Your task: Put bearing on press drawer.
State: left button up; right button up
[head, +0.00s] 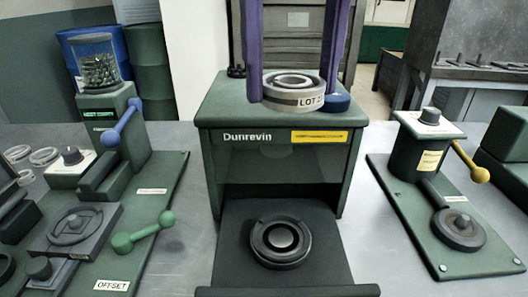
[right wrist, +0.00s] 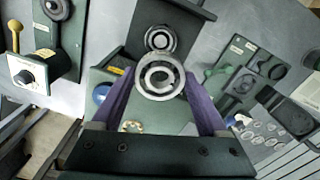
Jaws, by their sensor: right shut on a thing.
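The bearing (head: 292,97) is a pale ring with a "LOT" label on its side. My right gripper (head: 292,90) comes down from the top with purple fingers shut on the bearing's two sides. It holds the bearing roughly level in front of or above the top of the green "Dunrevin" press (head: 245,172); the exact height is unclear. The press drawer (head: 235,225) sticks out in front, bearing a dark round seat (head: 281,243). The right wrist view shows the bearing (right wrist: 160,78) between the fingers, with the drawer seat (right wrist: 160,40) beyond it. My left gripper is not in view.
A blue knob (head: 338,103) sits on the press top beside the right finger. A green station with a blue lever (head: 124,121) and jar (head: 97,70) stands left. Another with a yellow-handled lever (head: 470,163) stands right. Bare grey table (head: 372,235) lies between.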

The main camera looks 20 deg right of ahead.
jog(key=b, duration=0.2)
send_over(281, 237)
notch_tip(281, 237, down, 16)
jog(key=shift+r, duration=0.25)
notch_tip(281, 237, down, 4)
jog(key=shift+s+f+b, duration=0.1)
jog(key=shift+f+b, duration=0.05)
jog(key=shift+b, duration=0.15)
jog(key=shift+f, duration=0.1)
jog(key=shift+f, duration=0.15)
jog(key=o, duration=1.5)
